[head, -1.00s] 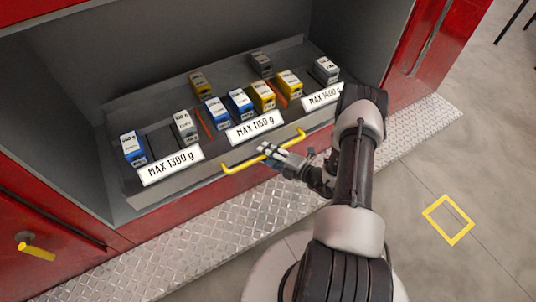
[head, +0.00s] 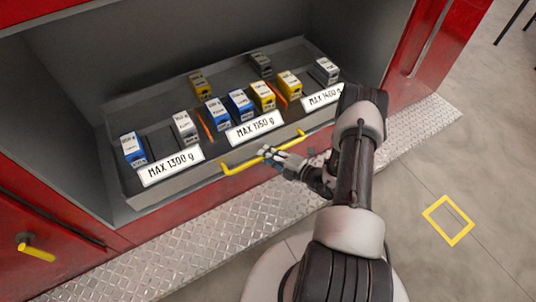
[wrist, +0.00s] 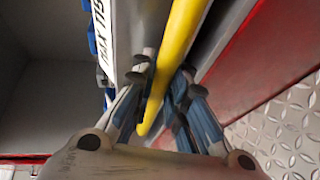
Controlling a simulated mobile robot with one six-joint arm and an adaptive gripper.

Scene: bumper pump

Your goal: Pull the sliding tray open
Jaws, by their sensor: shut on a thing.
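The sliding tray (head: 180,187) is a grey drawer in the open compartment of a red cabinet. A yellow bar handle (head: 237,165) runs along its front, and it also crosses the wrist view (wrist: 176,62). My gripper (head: 272,155) is at the middle of the handle. In the wrist view, my gripper's fingers (wrist: 160,85) lie on both sides of the yellow bar and are shut on it. The fingers hide part of the bar. The tray's front stands near the compartment's front edge; I cannot tell exactly how far out it is.
Several blue, yellow and grey weight blocks (head: 239,103) stand on the tray behind white labels (head: 254,129). A diamond-plate step (head: 180,245) runs below the cabinet. A yellow knob (head: 36,252) is on the red front at lower left. The floor at right is clear, with a yellow square marking (head: 447,220).

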